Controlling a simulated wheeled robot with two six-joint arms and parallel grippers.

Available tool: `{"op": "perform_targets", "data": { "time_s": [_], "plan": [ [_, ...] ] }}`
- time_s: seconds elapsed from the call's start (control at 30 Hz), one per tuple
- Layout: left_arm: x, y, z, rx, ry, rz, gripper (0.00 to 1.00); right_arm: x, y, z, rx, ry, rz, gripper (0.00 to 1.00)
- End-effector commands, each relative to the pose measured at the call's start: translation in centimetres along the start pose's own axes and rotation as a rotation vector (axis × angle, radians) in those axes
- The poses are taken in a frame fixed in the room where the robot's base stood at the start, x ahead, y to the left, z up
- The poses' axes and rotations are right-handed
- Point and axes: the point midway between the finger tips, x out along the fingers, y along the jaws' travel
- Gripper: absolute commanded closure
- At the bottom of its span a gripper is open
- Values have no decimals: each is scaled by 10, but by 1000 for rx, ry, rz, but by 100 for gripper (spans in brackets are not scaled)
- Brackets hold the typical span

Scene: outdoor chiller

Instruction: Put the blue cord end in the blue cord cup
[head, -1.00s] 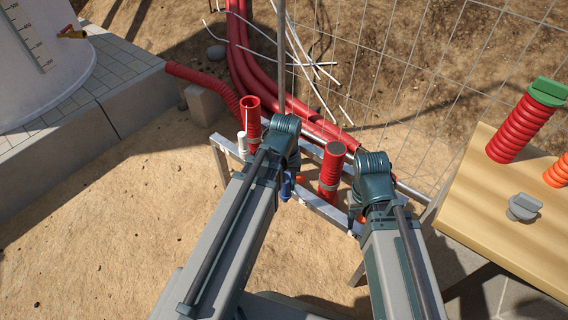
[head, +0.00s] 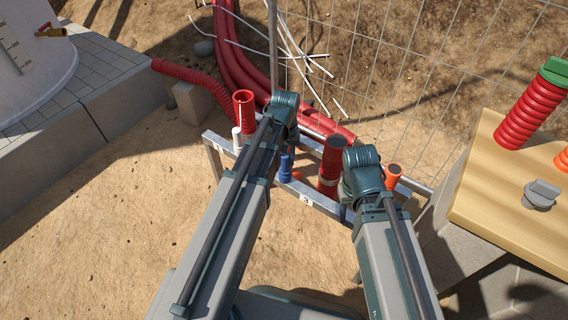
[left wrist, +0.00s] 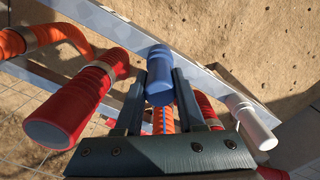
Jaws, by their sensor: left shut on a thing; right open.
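In the left wrist view my left gripper (left wrist: 160,78) is shut on a blue cylindrical piece (left wrist: 159,88), the blue cord end. It lies between the two dark fingers, close to the metal rail (left wrist: 205,75). In the head view a blue upright piece (head: 286,168) shows at the rail, just right of my left arm. I cannot tell there how much is cord end and how much is blue cup. My left fingers are hidden behind the arm in that view. My right gripper (head: 347,208) is open, low by the rail's right end, its fingers mostly hidden.
On the frame stand a red tube (head: 244,108), a white tube (head: 237,138) and a dark-topped red tube (head: 331,160). An orange tube (head: 393,174) is behind my right wrist. A wooden table (head: 500,205) stands right, a wire fence behind. Sand at left is clear.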

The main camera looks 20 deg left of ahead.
Motion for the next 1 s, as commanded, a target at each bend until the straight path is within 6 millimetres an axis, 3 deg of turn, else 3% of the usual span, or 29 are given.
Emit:
{"op": "perform_targets", "data": {
  "time_s": [0.03, 0.43, 0.47, 0.6, 1.0],
  "plan": [
    [8, 0, 0, 0, 0, 0, 100, 7, -1, 0, -1, 0, 0, 50],
    [9, 0, 0, 0, 0, 0, 100, 9, -1, -1, -1, 1, 0, 50],
    [8, 0, 0, 0, 0, 0, 58, 8, -1, -1, -1, 1, 0, 50],
    [8, 0, 0, 0, 0, 0, 33, 8, -1, -1, -1, 1, 0, 50],
    [5, 0, 0, 0, 0, 0, 32, 5, 0, 0, -1, 0, 0, 50]
  ]
}}
